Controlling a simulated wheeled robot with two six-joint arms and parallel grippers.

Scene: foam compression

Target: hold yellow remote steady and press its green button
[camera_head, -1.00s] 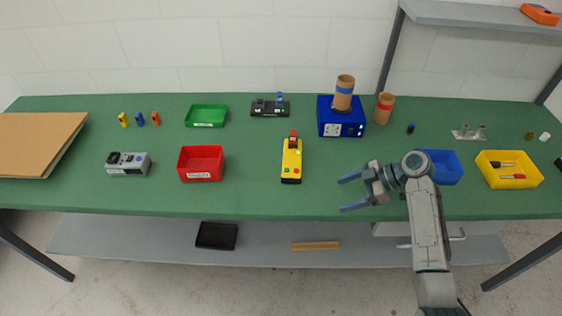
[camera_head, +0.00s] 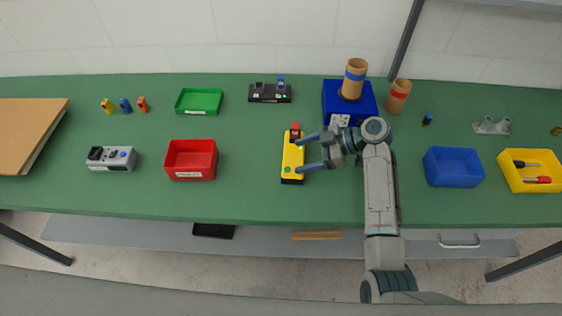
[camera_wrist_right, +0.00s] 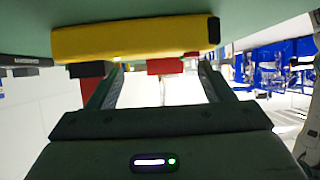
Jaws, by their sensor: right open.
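The yellow remote (camera_head: 291,158) lies lengthwise on the green bench, with a red part (camera_head: 295,129) at its far end and a black near end. A small green spot (camera_head: 286,169) shows near its near end. My right gripper (camera_head: 299,155) reaches in from the right, open, its fingertips at the remote's right edge. I cannot tell whether they touch it. In the right wrist view the yellow remote (camera_wrist_right: 135,38) spans the top, just beyond the two spread fingers (camera_wrist_right: 160,82), with nothing between them. My left gripper is not in view.
A red bin (camera_head: 191,172) stands left of the remote. A blue box (camera_head: 368,106) with a cardboard tube (camera_head: 355,70) stands behind my right gripper. A blue bin (camera_head: 453,180) and a yellow tray (camera_head: 530,186) are to the right. Bare bench lies between the red bin and the remote.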

